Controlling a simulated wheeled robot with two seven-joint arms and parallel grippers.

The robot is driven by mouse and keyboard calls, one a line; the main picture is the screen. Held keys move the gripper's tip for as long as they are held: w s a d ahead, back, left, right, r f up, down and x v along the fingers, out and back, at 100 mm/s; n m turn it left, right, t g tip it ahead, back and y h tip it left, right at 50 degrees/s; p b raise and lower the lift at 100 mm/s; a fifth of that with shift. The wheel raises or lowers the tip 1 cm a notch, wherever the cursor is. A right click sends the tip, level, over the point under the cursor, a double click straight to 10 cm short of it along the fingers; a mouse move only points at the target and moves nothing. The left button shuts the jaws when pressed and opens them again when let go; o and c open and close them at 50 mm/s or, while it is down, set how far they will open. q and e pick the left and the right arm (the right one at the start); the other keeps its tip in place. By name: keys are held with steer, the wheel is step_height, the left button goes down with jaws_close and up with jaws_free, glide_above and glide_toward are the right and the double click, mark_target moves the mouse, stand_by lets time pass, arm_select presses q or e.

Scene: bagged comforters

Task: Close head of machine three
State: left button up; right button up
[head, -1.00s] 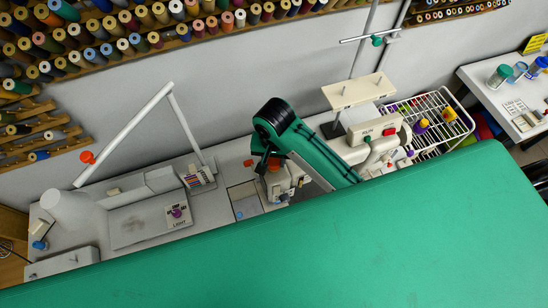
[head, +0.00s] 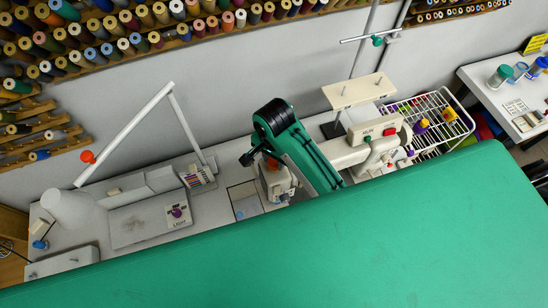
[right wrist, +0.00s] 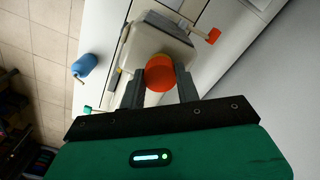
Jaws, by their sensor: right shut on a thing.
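A white sewing machine (head: 355,152) with a red block on top stands on the grey worktable, partly hidden behind my green right arm. Its head (head: 278,182) shows at the left end of the machine. My right gripper (head: 268,163) is at this head, its fingers mostly hidden in the head view. In the right wrist view, my right gripper (right wrist: 160,88) has a finger on each side of a round orange-red knob (right wrist: 160,75) on the pale machine head (right wrist: 160,45) and is shut on it. Whether the head is open or closed I cannot tell. My left gripper is not in view.
A white desk lamp (head: 70,208) and a light box (head: 145,222) are on the left of the table. A beige thread stand (head: 358,91) rises behind the machine. A white wire rack (head: 435,118) stands to the right. Thread spools line the wall.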

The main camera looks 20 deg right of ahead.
steer(key=shift+m, duration=0.7)
steer(key=o, duration=1.8)
steer(key=shift+c, duration=0.2)
steer(key=shift+w, duration=0.1)
